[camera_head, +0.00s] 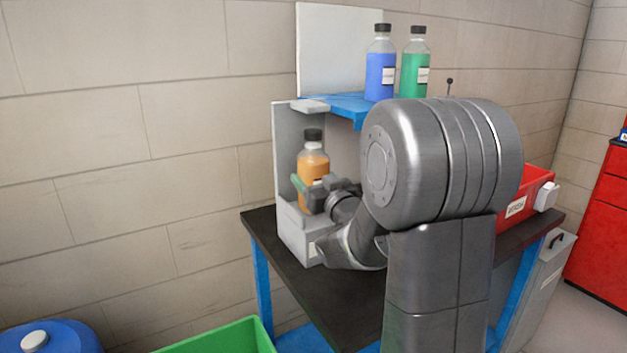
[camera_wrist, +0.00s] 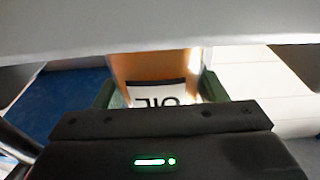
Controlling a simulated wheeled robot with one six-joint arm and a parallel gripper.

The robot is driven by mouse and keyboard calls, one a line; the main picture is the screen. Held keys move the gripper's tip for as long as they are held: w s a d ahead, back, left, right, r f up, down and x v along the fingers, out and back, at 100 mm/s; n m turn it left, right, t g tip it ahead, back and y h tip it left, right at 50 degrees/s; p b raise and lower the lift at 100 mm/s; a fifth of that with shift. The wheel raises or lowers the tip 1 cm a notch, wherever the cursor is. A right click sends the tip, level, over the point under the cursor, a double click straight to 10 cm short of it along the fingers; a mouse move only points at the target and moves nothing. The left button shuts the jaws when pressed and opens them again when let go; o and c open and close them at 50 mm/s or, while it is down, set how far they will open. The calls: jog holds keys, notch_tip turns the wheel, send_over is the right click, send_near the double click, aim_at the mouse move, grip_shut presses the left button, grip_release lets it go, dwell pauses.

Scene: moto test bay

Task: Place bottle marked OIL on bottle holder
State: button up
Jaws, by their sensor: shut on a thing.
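The bottle marked OIL (camera_head: 313,166) holds orange liquid and has a dark cap. It stands upright in the head view, inside the grey bottle holder (camera_head: 288,160); its lower part is partly hidden, so I cannot tell whether it rests on the holder's base. In the wrist view the orange bottle (camera_wrist: 155,68) shows its white label with dark letters, partly cut off. My gripper (camera_head: 312,190) is shut on the bottle, with its green fingers on either side of it; the fingers (camera_wrist: 158,92) also show in the wrist view.
The holder stands on a dark table (camera_head: 290,270). A blue shelf (camera_head: 345,103) above carries a blue bottle (camera_head: 380,70) and a green bottle (camera_head: 415,72). A red bin (camera_head: 538,185) sits at the right. A green bin (camera_head: 225,338) and blue drum (camera_head: 50,338) are at the lower left.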

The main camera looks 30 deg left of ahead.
jog(key=shift+f, duration=0.1)
jog(key=o, duration=1)
jog(key=shift+o, duration=0.2)
jog(key=shift+r, duration=0.2)
jog(key=v, duration=1.2)
jog(key=shift+b, duration=0.45)
